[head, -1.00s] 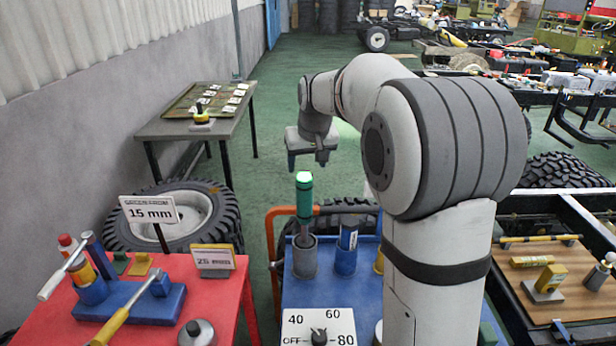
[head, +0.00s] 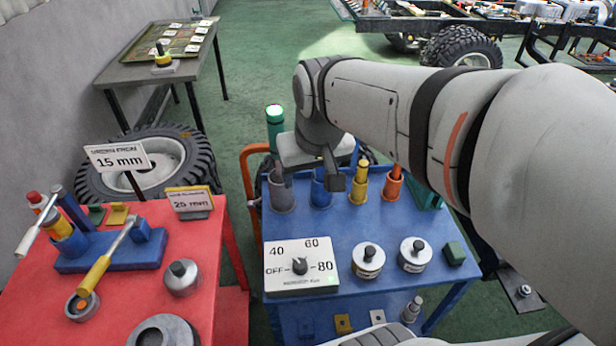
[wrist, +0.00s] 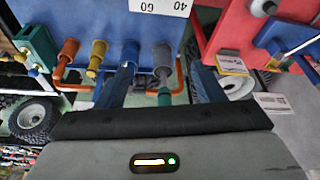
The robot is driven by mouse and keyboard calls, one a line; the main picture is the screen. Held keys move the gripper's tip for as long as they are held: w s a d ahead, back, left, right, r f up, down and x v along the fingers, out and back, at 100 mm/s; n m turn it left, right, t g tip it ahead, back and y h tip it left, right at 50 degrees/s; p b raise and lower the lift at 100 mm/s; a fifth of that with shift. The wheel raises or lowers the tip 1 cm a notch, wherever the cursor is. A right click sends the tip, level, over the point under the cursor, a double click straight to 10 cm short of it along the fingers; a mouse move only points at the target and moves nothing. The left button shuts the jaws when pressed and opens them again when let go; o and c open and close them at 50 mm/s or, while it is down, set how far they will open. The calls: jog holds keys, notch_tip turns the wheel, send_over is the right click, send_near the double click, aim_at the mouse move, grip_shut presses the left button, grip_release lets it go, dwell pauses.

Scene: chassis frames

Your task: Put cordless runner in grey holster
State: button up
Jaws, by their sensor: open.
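A green cylindrical tool with a pale lit top, which I take as the cordless runner (head: 275,122), stands upright in the grey holster (head: 281,194) at the blue table's back left. My gripper (head: 310,176) hides its middle in the head view. In the wrist view the runner (wrist: 165,97) runs from the grey holster (wrist: 163,68) down behind the gripper housing. My gripper (wrist: 160,78) is open there, with a dark blue finger on each side of the runner. I cannot tell whether either finger touches it.
Blue (head: 321,192), yellow (head: 358,188) and orange (head: 392,186) holsters stand right of the grey one. A dial panel (head: 300,266) and two metal pots are nearer on the blue table. A red table (head: 190,245) with tools stands left. An orange rail runs behind the holsters.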

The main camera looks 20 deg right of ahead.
jog(key=s+f, duration=0.3)
jog(key=s, duration=0.4)
jog(key=shift+s+d+f, duration=0.15)
jog(key=shift+d+f, duration=0.2)
jog(key=shift+f, duration=0.05)
dwell(1.2)
